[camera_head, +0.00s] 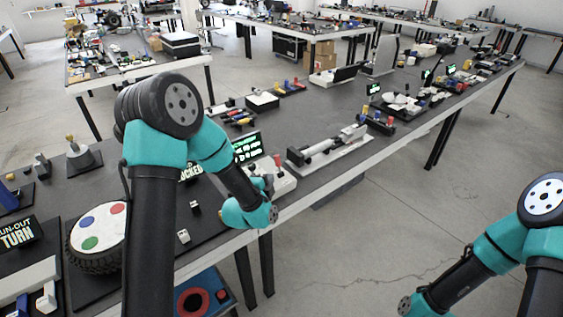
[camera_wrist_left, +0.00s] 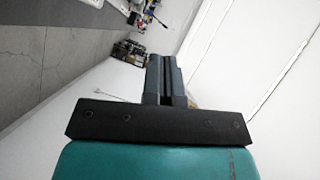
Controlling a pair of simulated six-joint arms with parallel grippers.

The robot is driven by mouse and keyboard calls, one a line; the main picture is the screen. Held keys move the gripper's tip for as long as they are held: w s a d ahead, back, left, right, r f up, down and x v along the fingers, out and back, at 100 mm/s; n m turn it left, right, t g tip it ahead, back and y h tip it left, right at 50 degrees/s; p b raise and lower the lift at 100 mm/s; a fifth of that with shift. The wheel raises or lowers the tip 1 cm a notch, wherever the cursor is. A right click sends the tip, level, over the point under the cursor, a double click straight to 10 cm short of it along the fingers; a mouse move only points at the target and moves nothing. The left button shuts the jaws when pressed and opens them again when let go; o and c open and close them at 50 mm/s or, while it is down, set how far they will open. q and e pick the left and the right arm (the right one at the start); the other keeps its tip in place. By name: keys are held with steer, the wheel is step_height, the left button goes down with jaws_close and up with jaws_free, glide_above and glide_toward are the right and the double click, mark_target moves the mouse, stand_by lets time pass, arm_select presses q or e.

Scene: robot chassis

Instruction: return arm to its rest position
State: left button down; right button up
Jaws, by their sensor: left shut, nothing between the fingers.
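My left arm bends over the near end of the long dark table, its teal wrist near the table's front edge. My left gripper (camera_head: 266,184) is small and partly hidden by the wrist in the head view. In the left wrist view its two dark fingers (camera_wrist_left: 163,70) are together with nothing between them. My right arm (camera_head: 487,247) is at the lower right over open floor; its gripper is not in view.
The long table (camera_head: 290,202) holds a white-based device with a cylinder (camera_head: 330,147), a screen with green text (camera_head: 247,148) close to my left wrist, and a wheel (camera_head: 97,238). The floor (camera_head: 400,215) right of the table is clear.

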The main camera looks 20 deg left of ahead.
arm_select(q)
steer(key=s+d+f+n+g+h, duration=0.1)
steer(key=s+f+n+g, duration=0.35)
steer(key=f, duration=0.35)
steer(key=s+d+f+n+g, duration=0.1)
steer(key=s+f+n+g, duration=0.25)
steer(key=s+f, duration=0.35)
steer(key=s+f+n+g, duration=0.3)
steer(key=s+f+n, duration=0.2)
steer(key=s, duration=0.2)
steer(key=s+d+f+n+g+h, duration=0.1)
steer(key=s+f+n+g, duration=0.3)
steer(key=s, duration=0.4)
steer(key=shift+s+d+f+n+g, duration=0.25)
steer(key=shift+f+n+g, duration=0.05)
steer(key=shift+f+n, duration=0.35)
